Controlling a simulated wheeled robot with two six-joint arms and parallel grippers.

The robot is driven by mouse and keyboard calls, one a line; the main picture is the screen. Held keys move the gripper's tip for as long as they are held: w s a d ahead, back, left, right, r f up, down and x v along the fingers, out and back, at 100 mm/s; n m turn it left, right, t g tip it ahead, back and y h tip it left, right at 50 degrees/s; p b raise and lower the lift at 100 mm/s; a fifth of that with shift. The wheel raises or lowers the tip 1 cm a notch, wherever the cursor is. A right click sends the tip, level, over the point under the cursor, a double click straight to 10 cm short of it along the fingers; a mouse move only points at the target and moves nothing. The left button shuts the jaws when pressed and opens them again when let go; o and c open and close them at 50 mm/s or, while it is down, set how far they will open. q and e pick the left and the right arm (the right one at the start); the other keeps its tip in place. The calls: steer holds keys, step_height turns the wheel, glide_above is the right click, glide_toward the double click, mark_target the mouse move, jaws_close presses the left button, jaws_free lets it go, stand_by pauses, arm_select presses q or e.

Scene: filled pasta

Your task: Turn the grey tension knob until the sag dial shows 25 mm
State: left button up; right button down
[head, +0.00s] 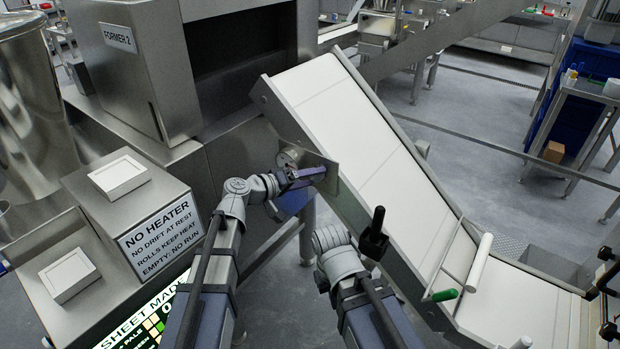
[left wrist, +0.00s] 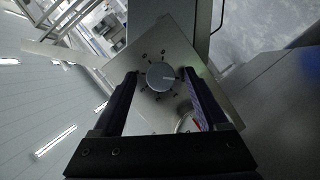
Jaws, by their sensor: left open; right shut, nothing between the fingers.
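The grey tension knob (left wrist: 160,76) sits on a metal plate with a ring of marks around it, in the left wrist view. My left gripper (left wrist: 160,80) is open, with one finger on either side of the knob in that view; I cannot tell whether they touch it. In the head view my left gripper (head: 304,175) is at the plate (head: 329,184) on the conveyor's side and hides the knob. A round dial (left wrist: 187,122) with a red part is partly hidden by a finger; its reading is not legible. My right gripper (head: 375,235) is shut and empty, away from the plate.
The inclined white conveyor (head: 390,170) runs down to the lower right, with a roller (head: 479,262) and a green handle (head: 444,295) near its lower end. The steel FORMER 2 machine (head: 130,65) stands at left, behind a "NO HEATER" box (head: 158,235).

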arm_select(q)
step_height(320, 180, up, 10)
steer(key=p, duration=0.9)
steer(key=shift+p, duration=0.35)
steer(key=shift+f, duration=0.1)
steer(key=s+a+f+m+t+b, duration=0.25)
steer(key=f+m+b, duration=0.2)
steer(key=b, duration=0.35)
steer(key=s+a+f+m+t+b, duration=0.2)
steer(key=s+f+m+b, duration=0.15)
steer(key=f+b, duration=0.35)
steer(key=shift+n+y, duration=0.4)
steer(key=shift+n, duration=0.1)
steer(key=shift+r+b+x, duration=0.1)
steer(key=shift+r+x, duration=0.15)
steer(key=shift+x, duration=1)
steer(key=shift+r+b+x, duration=0.1)
steer(key=shift+r+x, duration=0.1)
steer(key=shift+x, duration=1.1)
steer(key=shift+r+b+x, duration=0.1)
steer(key=shift+r+x, duration=0.15)
steer(key=shift+x, duration=1)
steer(key=shift+c, duration=0.3)
